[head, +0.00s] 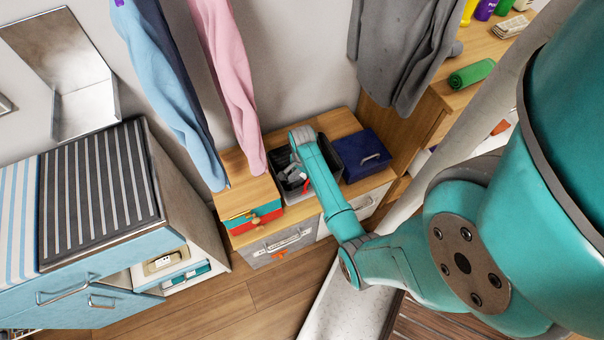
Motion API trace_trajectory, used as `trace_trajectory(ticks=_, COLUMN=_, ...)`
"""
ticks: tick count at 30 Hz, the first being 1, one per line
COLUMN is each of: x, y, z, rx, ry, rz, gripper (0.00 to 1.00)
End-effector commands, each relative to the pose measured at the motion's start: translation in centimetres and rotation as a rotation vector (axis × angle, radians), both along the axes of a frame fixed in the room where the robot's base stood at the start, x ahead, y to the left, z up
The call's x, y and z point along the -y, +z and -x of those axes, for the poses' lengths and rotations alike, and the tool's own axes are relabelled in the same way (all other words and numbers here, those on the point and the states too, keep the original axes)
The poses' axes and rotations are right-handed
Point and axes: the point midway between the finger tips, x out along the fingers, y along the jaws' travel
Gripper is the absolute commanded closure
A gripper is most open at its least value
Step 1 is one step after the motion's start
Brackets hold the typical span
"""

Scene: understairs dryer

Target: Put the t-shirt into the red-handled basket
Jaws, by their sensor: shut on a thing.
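A dark open basket (285,189) stands on the wooden bench, between a teal-and-red box and a dark blue box. A small red part shows at its right inner side, possibly its handle. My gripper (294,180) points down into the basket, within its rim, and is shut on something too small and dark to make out. I cannot pick out the t-shirt for certain; a grey garment (404,48) hangs at the upper right, well away from my gripper.
The teal-and-red box (252,218) and blue box (362,155) flank the basket closely. Blue (175,95) and pink (228,75) garments hang just left of it. A striped-top cabinet (100,190) stands left. A green roll (471,74) lies on the right shelf.

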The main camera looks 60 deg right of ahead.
Motion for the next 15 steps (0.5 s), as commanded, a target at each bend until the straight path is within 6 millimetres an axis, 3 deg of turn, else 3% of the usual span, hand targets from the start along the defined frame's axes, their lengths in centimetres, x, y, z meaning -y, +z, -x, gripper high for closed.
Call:
trace_trajectory(ticks=6, x=0.01, y=-0.18, z=-0.02, rx=0.0, ry=0.0, rz=0.0, gripper=0.75)
trace_trajectory(ticks=7, x=0.01, y=-0.22, z=-0.02, rx=0.001, ry=0.0, rz=0.0, gripper=0.34)
trace_trajectory(ticks=9, x=0.01, y=-0.19, z=-0.02, rx=0.001, ry=0.0, rz=0.0, gripper=0.16)
trace_trajectory(ticks=10, x=0.01, y=-0.19, z=-0.02, rx=0.001, ry=0.0, rz=0.0, gripper=0.11)
trace_trajectory(ticks=15, x=0.01, y=-0.19, z=-0.01, rx=0.0, ry=0.0, rz=0.0, gripper=0.11)
